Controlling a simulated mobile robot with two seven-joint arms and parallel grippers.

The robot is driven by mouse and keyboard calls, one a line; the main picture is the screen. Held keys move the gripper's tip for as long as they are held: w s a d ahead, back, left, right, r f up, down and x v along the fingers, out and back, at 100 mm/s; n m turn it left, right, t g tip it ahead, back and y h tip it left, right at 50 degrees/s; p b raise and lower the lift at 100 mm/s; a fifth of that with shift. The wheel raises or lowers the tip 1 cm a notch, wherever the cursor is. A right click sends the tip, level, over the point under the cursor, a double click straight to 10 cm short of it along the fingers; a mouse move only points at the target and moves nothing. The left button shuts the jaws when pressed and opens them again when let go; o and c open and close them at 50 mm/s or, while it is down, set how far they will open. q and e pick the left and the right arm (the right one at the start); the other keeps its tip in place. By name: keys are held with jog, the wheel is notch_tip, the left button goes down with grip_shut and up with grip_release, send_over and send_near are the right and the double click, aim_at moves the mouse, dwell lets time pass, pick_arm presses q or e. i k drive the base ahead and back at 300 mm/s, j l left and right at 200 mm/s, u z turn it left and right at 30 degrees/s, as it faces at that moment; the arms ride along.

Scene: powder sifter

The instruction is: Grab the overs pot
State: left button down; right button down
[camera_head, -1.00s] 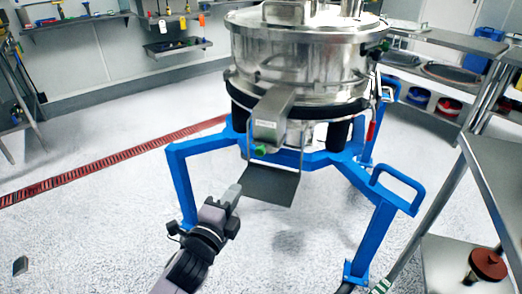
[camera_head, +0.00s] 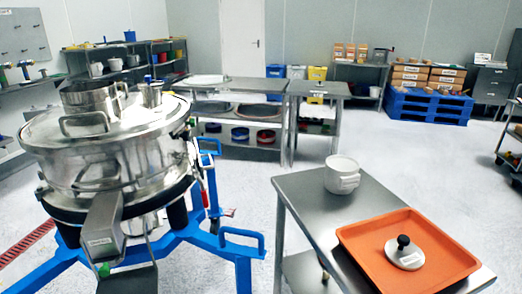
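A white pot (camera_head: 342,175) with a side handle stands upright on the grey metal table (camera_head: 300,190) at the right. It is the only pot on that table, but I cannot read any label that names it the overs pot. The steel sifter (camera_head: 110,150) stands on its blue frame (camera_head: 238,254) at the left, with its outlet chute (camera_head: 103,228) facing front. Neither of my grippers shows in the head view.
Open floor lies between the sifter frame and this table. A steel bench (camera_head: 240,84) and blue pallets (camera_head: 428,107) with boxes stand behind.

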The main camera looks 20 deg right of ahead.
aim_at(341, 175)
jog(key=z, duration=1.3)
jog(key=i+j, duration=0.15)
jog(key=j, duration=0.2)
jog(key=i+j, duration=0.15)
jog(key=j, duration=0.25)
jog(key=i+j+z, duration=0.1)
jog(key=z, duration=0.25)
jog(key=j+z, duration=0.3)
